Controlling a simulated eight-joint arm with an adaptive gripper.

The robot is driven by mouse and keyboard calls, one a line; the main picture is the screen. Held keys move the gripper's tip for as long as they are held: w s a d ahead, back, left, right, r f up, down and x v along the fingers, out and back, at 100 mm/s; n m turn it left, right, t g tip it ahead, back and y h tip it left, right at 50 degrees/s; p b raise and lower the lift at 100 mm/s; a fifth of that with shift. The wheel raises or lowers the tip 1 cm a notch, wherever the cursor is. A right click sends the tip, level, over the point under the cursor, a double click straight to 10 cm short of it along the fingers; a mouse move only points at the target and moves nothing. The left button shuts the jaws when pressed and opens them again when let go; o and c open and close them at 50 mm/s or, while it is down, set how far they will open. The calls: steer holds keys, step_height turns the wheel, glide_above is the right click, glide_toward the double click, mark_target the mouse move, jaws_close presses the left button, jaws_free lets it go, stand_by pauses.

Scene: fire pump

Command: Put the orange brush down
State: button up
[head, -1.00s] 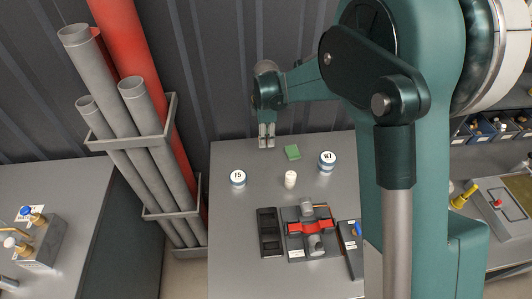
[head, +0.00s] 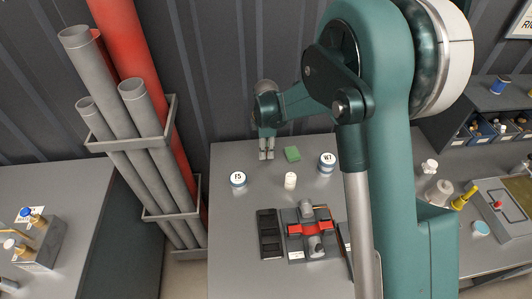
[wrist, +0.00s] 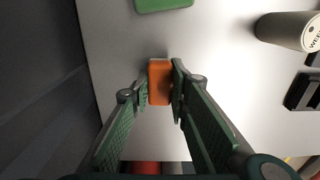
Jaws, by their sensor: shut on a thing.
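The orange brush (wrist: 159,82) shows in the wrist view as a small orange block between my fingertips. My gripper (wrist: 158,88) is shut on it, with one green-padded finger on each side. In the head view my gripper (head: 266,154) points down at the far left part of the grey table (head: 240,230), left of a green block (head: 292,154). The brush cannot be made out in the head view. Whether it touches the table top is hard to tell.
Two round labelled jars (head: 238,180) (head: 327,163) and a white cylinder (head: 290,181) stand on the table. A black tray (head: 269,234) and a red clamp fixture (head: 309,229) lie nearer. The table's left part is clear. Grey pipes (head: 135,140) stand beside it.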

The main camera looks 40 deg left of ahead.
steer(key=shift+f, duration=0.7)
steer(key=shift+f, duration=0.15)
steer(key=o, duration=0.9)
steer(key=shift+r, duration=0.2)
step_height(320, 180, up, 12)
steer(key=shift+f, duration=0.1)
stand_by(0.3)
stand_by(0.5)
